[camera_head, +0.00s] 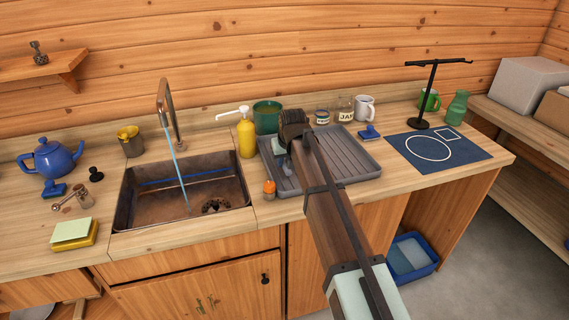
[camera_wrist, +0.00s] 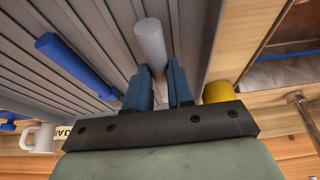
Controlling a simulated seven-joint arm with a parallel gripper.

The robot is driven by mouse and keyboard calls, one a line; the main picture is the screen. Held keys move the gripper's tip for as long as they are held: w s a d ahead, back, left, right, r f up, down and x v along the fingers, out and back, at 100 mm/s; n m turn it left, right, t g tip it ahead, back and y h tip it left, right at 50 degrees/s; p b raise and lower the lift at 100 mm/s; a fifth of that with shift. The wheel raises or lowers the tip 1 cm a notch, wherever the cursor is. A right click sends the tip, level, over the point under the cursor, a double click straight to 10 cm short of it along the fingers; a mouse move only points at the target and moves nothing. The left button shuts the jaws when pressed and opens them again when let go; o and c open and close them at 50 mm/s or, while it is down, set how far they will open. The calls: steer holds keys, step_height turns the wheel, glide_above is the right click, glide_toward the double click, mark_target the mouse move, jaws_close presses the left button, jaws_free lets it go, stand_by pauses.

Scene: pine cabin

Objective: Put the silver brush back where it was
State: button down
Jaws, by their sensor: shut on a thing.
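My gripper (camera_wrist: 159,68) has its two blue fingers shut on a pale silver rod-shaped thing, the silver brush (camera_wrist: 150,40), over the grey ribbed drying tray (camera_wrist: 60,92). Only a plain cylindrical part of the brush shows; I cannot tell whether it touches the tray. In the head view the tray (camera_head: 352,164) lies right of the sink, and my arm hides the fingers and the brush. A blue rod (camera_wrist: 75,62) lies on the ribs to the left of the brush in the wrist view.
A yellow soap bottle (camera_head: 246,138) and green pot (camera_head: 267,117) stand behind the tray's left side. Jars (camera_head: 345,112) and a white mug (camera_head: 365,108) stand behind it. An orange-topped shaker (camera_head: 269,189) is at its front left. The sink (camera_head: 140,214) has running water.

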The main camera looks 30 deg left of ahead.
steer(key=shift+f, duration=0.75)
steer(key=shift+f, duration=0.1)
steer(key=c, duration=1)
jaws_free()
steer(key=v, duration=1.2)
